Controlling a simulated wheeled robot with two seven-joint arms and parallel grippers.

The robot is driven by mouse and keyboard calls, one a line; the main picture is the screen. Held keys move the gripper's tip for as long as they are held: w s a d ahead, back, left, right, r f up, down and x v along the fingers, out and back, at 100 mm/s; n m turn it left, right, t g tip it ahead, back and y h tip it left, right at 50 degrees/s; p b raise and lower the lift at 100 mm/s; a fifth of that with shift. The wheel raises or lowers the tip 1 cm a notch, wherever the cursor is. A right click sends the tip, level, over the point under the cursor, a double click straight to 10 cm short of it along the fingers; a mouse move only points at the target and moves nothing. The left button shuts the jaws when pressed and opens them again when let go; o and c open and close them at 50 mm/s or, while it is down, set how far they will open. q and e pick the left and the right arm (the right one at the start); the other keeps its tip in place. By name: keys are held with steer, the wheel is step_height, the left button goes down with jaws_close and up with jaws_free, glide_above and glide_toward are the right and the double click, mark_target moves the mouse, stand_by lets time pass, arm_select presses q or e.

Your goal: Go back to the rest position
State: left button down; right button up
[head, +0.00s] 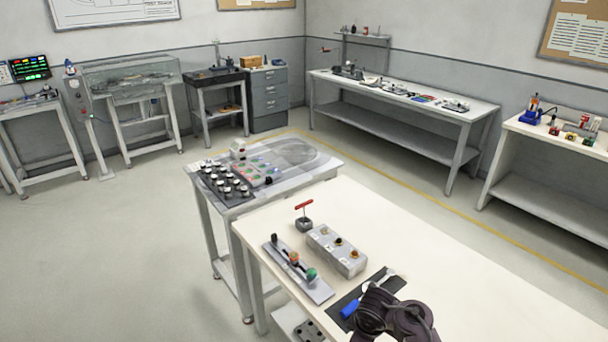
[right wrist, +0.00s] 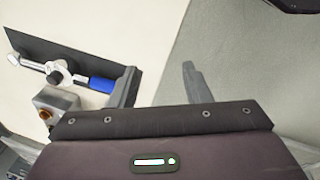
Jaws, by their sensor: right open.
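My right gripper (right wrist: 158,88) is open in the right wrist view. Its two grey fingers stand wide apart, with nothing between them. In the head view my dark right arm is at the bottom centre, over the bench edge; its fingertips cannot be made out there. A blue-handled tool (head: 350,308) with a metal head lies on a black mat (head: 344,297) beside that arm, partly hidden by it. In the right wrist view the blue handle (right wrist: 102,84) ends close to the left finger in the picture; contact cannot be told. My left gripper is in neither view.
The white bench (head: 450,265) bears a grey button box (head: 336,252), a plate with coloured knobs (head: 297,270) and a red T-handle (head: 304,204). Its right part is clear. A grey table (head: 325,165) with several small knobs adjoins it. Floor at the left is open.

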steer(key=s+d+r+m, duration=0.2)
steer(key=s+r+m, duration=0.15)
steer(key=s, duration=0.35)
steer(key=s+d+r+m+t, duration=0.1)
steer(key=s+r+m, duration=0.2)
steer(key=s+r, duration=0.3)
steer(key=s+d+r+m, duration=0.2)
steer(key=s+r+m, duration=0.15)
steer(key=s, duration=0.55)
step_height(320, 180, down, 35)
steer(key=s+g+b, duration=0.1)
steer(key=b, duration=0.4)
steer(key=s+d+f+g+b, duration=0.1)
steer(key=s+d+f+b, duration=0.2)
steer(key=s+f, duration=1.7)
steer(key=shift+d+f+n, duration=0.3)
steer(key=shift+d+f, duration=0.05)
steer(key=shift+f, duration=0.35)
